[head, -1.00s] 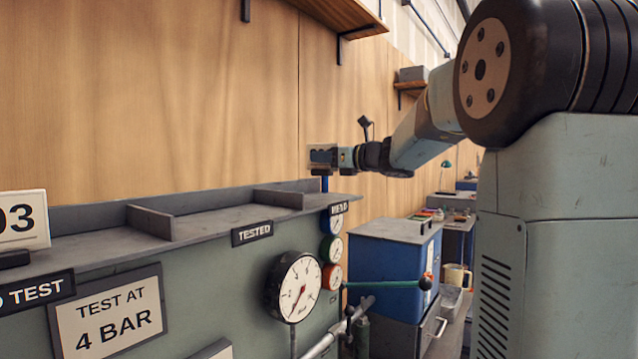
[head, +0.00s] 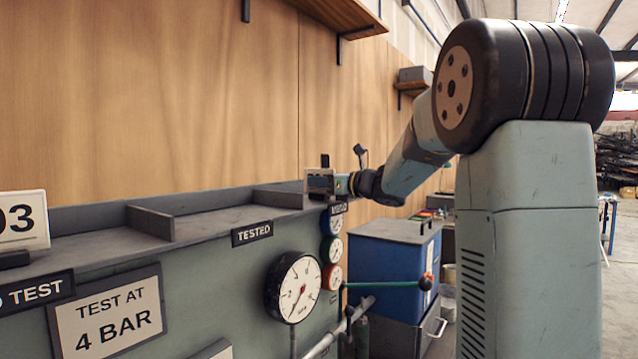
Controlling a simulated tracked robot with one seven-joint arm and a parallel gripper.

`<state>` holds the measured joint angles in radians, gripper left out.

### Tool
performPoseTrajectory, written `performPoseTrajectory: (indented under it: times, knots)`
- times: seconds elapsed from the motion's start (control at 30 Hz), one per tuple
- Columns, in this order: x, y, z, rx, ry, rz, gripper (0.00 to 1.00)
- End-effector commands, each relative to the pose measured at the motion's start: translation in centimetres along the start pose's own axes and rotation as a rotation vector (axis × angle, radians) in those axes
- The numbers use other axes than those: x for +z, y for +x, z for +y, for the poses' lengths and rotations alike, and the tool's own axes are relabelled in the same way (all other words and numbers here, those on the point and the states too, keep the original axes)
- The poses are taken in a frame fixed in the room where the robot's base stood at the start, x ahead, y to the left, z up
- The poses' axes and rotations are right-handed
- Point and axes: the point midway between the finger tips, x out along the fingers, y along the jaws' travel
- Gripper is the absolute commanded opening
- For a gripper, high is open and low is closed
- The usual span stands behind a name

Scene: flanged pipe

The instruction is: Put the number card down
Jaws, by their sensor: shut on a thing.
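A white number card (head: 22,219) reading "03" stands upright at the far left of the grey shelf (head: 90,248), cut off by the picture edge, with a dark block at its foot. A dark upright piece shows just above the gripper.
Low dividers (head: 150,222) split the shelf; the TESTED section is clear. A pressure gauge (head: 295,287) and several small dials are on the front panel. A blue cabinet (head: 385,270) stands to the right, with a green lever (head: 385,284) in front.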

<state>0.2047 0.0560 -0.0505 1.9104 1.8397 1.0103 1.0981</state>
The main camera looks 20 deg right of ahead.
Motion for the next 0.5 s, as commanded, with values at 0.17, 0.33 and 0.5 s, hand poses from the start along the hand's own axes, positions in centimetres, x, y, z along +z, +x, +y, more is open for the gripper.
performPoseTrajectory:
  times: [0.17, 0.33, 0.5]
  knots:
    - [-0.14, 0.0, 0.0, 0.0, 0.0, 0.0, 0.23]
    - [-0.13, 0.0, 0.0, 0.0, 0.0, 0.0, 0.38]
    - [-0.12, 0.0, 0.0, 0.0, 0.0, 0.0, 0.38]
